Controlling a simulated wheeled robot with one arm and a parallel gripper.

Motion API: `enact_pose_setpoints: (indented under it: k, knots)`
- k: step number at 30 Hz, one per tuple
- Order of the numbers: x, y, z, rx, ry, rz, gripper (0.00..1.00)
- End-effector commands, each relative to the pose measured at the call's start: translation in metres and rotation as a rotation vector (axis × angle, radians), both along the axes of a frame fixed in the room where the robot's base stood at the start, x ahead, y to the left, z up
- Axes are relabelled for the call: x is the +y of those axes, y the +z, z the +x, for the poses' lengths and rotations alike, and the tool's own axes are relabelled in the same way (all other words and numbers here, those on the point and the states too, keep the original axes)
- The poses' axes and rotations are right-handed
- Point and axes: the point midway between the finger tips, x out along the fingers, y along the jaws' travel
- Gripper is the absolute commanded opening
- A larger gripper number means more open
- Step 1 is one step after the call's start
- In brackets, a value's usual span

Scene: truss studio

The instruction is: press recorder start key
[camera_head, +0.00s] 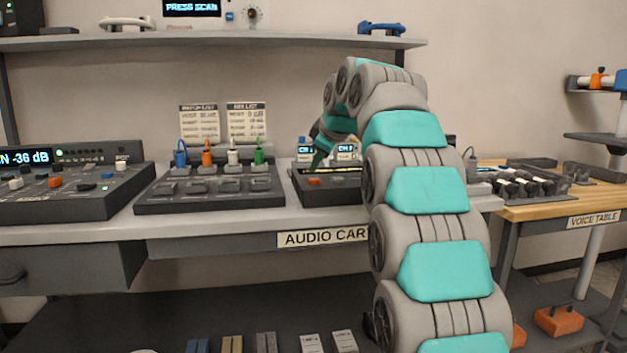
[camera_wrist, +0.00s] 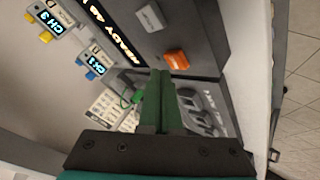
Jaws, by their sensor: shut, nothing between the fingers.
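The recorder (camera_head: 340,198) is a dark box on the audio cart, partly hidden behind my arm. Its orange key (camera_head: 313,182) shows at its left end. In the wrist view the orange key (camera_wrist: 177,59) lies just beyond my fingertips, slightly right of them. A grey key (camera_wrist: 149,17) sits farther along the same panel. A lit display on the recorder reads "READY 48" (camera_wrist: 117,35), partly cut off.
A patch panel (camera_head: 210,195) with several coloured plugs stands left of the recorder. A mixer (camera_head: 70,190) is farther left. Small CH blocks (camera_wrist: 92,62) stand behind the recorder. The wooden voice table (camera_head: 560,205) is at the right. A shelf (camera_head: 210,42) runs above.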

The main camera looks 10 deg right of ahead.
Motion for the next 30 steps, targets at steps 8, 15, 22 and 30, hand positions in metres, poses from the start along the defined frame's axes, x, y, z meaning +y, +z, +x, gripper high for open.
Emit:
enact_pose_setpoints:
  k: [8, 15, 22, 30]
  knots:
    - [0.000, -0.002, 0.000, 0.000, 0.000, 0.000, 0.00]
    - [0.000, -0.009, 0.000, 0.000, 0.000, 0.000, 0.00]
    - [0.000, -0.008, 0.000, 0.000, 0.000, 0.000, 0.00]
    - [0.000, -0.010, 0.000, 0.000, 0.000, 0.000, 0.00]
